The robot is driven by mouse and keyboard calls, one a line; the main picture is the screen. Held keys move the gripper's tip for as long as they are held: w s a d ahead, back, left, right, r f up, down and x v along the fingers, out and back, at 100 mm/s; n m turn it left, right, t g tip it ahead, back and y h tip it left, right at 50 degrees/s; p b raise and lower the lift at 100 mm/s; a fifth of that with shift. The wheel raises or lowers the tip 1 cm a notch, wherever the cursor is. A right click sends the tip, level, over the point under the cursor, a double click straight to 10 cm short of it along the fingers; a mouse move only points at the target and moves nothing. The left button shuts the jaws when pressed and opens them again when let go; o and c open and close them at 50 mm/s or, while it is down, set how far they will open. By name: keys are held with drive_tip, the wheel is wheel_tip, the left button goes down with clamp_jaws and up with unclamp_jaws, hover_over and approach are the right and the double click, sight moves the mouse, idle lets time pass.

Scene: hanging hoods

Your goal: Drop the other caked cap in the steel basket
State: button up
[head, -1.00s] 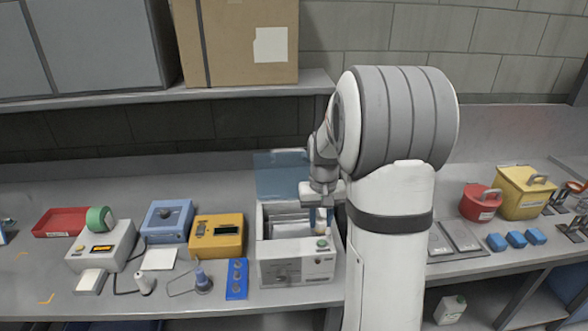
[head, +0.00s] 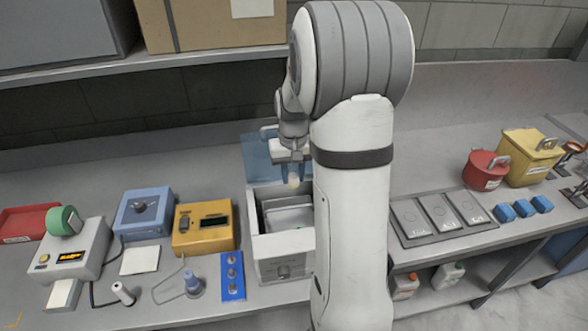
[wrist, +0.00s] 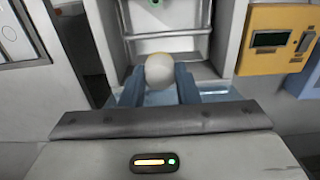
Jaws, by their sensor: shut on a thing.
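My gripper (head: 293,178) has its blue fingers shut on a pale, rounded cap (head: 293,183). In the wrist view the cap (wrist: 160,70) shows as a whitish ball with a faint yellowish edge between the fingers. The gripper is over the open white box unit (head: 268,246), near its back, with the cap appearing above the rim. A grey metal basket (head: 288,216) seems to sit inside this box. My arm hides the right part of the box. I cannot see another cap inside.
A translucent blue lid (head: 257,160) stands raised behind the box. A yellow device (head: 203,227) and a blue rack (head: 232,277) are to its left. A grey three-plate unit (head: 440,218), a red pot (head: 485,170) and blue blocks (head: 523,208) lie right. A shelf (head: 150,64) hangs behind.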

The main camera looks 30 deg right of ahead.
sight(294, 176)
wheel_tip(294, 176, down, 3)
drive_tip(key=shift+f+b, duration=0.15)
drive_tip(key=shift+b, duration=0.65)
drive_tip(key=o, duration=1)
drive_tip(key=shift+s, duration=0.1)
wheel_tip(294, 176, up, 8)
drive_tip(key=shift+f+b, duration=0.1)
drive_tip(key=shift+b, duration=0.55)
